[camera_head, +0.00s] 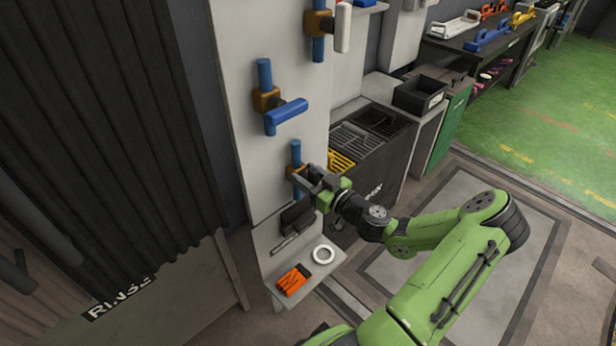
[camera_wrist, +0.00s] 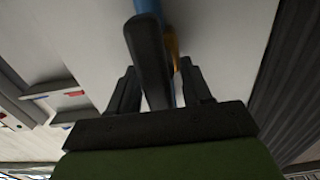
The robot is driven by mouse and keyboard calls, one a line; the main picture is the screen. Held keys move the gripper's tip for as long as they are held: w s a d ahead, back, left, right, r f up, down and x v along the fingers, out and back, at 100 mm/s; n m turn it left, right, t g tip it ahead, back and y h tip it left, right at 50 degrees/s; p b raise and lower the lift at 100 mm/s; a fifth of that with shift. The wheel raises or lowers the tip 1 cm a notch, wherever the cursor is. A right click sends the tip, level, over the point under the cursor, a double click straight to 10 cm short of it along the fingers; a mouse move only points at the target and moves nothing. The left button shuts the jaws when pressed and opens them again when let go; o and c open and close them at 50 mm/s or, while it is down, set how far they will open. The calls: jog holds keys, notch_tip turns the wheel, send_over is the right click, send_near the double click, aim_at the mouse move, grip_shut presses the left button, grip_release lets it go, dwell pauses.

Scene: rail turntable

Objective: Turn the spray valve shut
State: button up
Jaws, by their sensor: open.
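A pale panel (camera_head: 285,60) carries three valves on blue pipe pieces, one above another. No label shows which one is the spray valve. The lowest valve (camera_head: 295,156) is partly hidden by my gripper (camera_head: 308,178). In the wrist view its dark lever (camera_wrist: 150,50) runs between the two fingers of my gripper (camera_wrist: 160,78), with a blue pipe (camera_wrist: 147,6) and a strip of brass body behind. The gripper is open, with a gap beside the lever. The middle valve has a blue lever (camera_head: 286,115); the top valve has a white lever (camera_head: 343,28).
A small shelf (camera_head: 270,258) below the valves holds a white ring (camera_head: 314,252), an orange item (camera_head: 292,281) and a dark item. A dark corrugated curtain (camera_head: 110,110) hangs at left. A counter with a black bin (camera_head: 420,94) stands at right.

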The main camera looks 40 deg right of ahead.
jog(key=c, duration=0.8)
jog(key=shift+m, duration=0.3)
jog(key=m, duration=0.3)
jog(key=shift+d+m+p, duration=0.3)
jog(key=shift+p, duration=0.05)
jog(key=m, duration=0.2)
jog(key=m+p, duration=0.1)
jog(key=m, duration=0.1)
jog(key=shift+d+f+m, duration=0.2)
jog(key=shift+m, duration=0.1)
jog(key=m, duration=0.1)
jog(key=m+p, duration=0.1)
jog(key=m, duration=0.1)
jog(key=m+p, duration=0.1)
jog(key=m, duration=0.1)
jog(key=shift+d+f, duration=0.2)
jog(key=shift+f, duration=0.1)
jog(key=shift+f+m+p, duration=0.15)
jog(key=shift+m+p, duration=0.3)
jog(key=shift+m, duration=0.55)
jog(key=shift+f+m+p, duration=0.15)
jog(key=shift+m+p, duration=0.3)
jog(key=shift+m, duration=0.55)
jog(key=shift+f, duration=0.1)
